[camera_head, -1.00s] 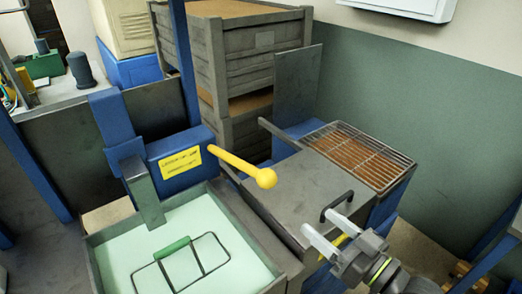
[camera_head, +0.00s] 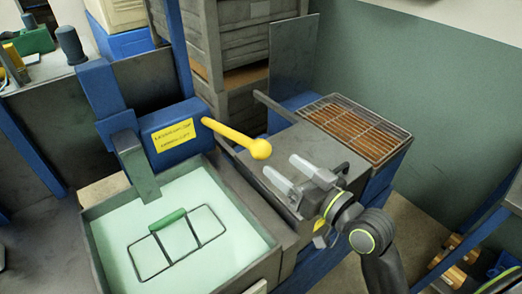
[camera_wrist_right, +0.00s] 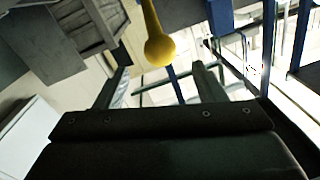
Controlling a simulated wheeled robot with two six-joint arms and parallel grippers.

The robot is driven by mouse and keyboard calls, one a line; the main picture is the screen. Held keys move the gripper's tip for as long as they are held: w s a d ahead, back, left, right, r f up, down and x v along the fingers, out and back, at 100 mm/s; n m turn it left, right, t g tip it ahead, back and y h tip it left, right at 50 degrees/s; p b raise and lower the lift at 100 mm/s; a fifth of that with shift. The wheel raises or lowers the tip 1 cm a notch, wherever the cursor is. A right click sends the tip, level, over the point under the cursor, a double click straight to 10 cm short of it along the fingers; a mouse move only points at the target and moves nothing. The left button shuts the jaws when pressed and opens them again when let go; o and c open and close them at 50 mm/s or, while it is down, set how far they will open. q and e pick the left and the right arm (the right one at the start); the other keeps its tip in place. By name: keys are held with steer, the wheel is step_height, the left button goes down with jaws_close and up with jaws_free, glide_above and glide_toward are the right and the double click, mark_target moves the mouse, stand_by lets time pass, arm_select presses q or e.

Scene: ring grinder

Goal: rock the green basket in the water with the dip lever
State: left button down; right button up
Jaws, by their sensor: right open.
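The dip lever is a yellow rod with a round knob (camera_head: 261,149), sticking out of a blue box with a yellow label (camera_head: 173,135). The green basket, a dark wire frame with a green handle (camera_head: 167,219), sits in the pale green water of a grey tank (camera_head: 90,243). My right gripper (camera_head: 283,169) is open and empty, just below and right of the knob in the head view. In the right wrist view the knob (camera_wrist_right: 160,50) shows ahead, between the lines of the two fingers (camera_wrist_right: 160,85), apart from them. My left gripper is not in view.
A grey lidded box (camera_head: 325,150) stands beneath my right gripper, with a wire rack (camera_head: 355,128) behind it. Stacked grey crates (camera_head: 245,50) and an upright blue post (camera_head: 178,45) stand behind the lever. The space around the knob looks clear.

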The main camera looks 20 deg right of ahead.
mark_target(268, 155)
steer(key=p+x, duration=0.1)
steer(key=x, duration=0.7)
steer(key=shift+w+a, duration=0.15)
steer(key=shift+w, duration=0.1)
